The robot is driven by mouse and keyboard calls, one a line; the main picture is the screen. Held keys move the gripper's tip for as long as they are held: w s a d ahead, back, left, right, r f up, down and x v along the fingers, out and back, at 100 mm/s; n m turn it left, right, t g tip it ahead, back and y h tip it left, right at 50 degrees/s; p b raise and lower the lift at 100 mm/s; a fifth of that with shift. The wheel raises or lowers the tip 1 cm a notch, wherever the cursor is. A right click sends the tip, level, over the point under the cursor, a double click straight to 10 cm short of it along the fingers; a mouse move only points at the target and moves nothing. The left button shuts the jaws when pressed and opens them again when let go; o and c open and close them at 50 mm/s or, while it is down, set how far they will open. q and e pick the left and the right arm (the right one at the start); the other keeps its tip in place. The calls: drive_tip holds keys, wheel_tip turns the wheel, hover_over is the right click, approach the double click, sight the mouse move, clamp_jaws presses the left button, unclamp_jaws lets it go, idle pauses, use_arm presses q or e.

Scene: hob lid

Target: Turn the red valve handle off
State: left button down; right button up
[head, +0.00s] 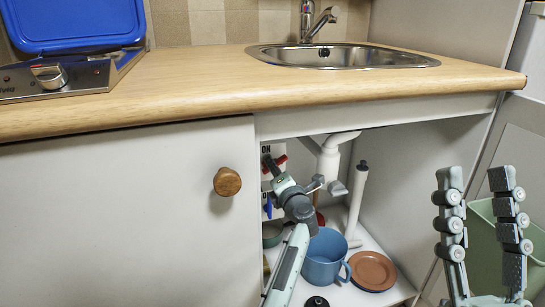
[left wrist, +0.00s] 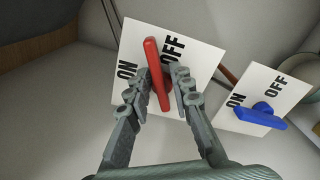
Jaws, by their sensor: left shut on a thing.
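The red valve handle (left wrist: 158,75) is mounted on a white plate (left wrist: 196,84) marked ON and OFF. In the left wrist view it runs nearly up and down between the two words, its upper end leaning slightly left. My left gripper (left wrist: 161,83) is shut on the handle, a finger on each side. In the head view my left gripper (head: 293,186) reaches into the open cabinet and hides most of the handle. My right gripper (head: 479,185) is open and empty at the right, outside the cabinet.
A blue valve handle (left wrist: 262,117) sits on its own ON/OFF plate beside the red one. White drain pipes (head: 329,160) hang just right of my left gripper.

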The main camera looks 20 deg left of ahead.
use_arm(q)
drive_tip(key=m+p, duration=0.3)
drive_tip(key=shift+m+p, duration=0.5)
drive_tip(key=shift+p, duration=0.05)
drive_tip(key=shift+f+m+p, duration=0.2)
drive_tip(key=shift+m+p, duration=0.4)
drive_tip(key=shift+m, duration=0.1)
use_arm(e)
drive_tip(key=w+d+f+g+h, duration=0.1)
drive_tip(key=w+f+g+h, duration=0.1)
drive_tip(key=f+g, duration=0.4)
drive_tip(key=w+d+f+g+h, duration=0.1)
drive_tip(key=w+f+g+h, duration=0.2)
drive_tip(key=f, duration=0.9)
drive_tip(key=shift+w+f+g, duration=0.15)
drive_tip(key=shift+w+g, duration=0.3)
drive_tip(key=shift+g, duration=1.05)
use_arm(q)
drive_tip(key=c, duration=1.6)
unclamp_jaws()
use_arm(e)
drive_tip(key=shift+a, duration=0.1)
use_arm(q)
drive_tip(key=shift+f, duration=0.1)
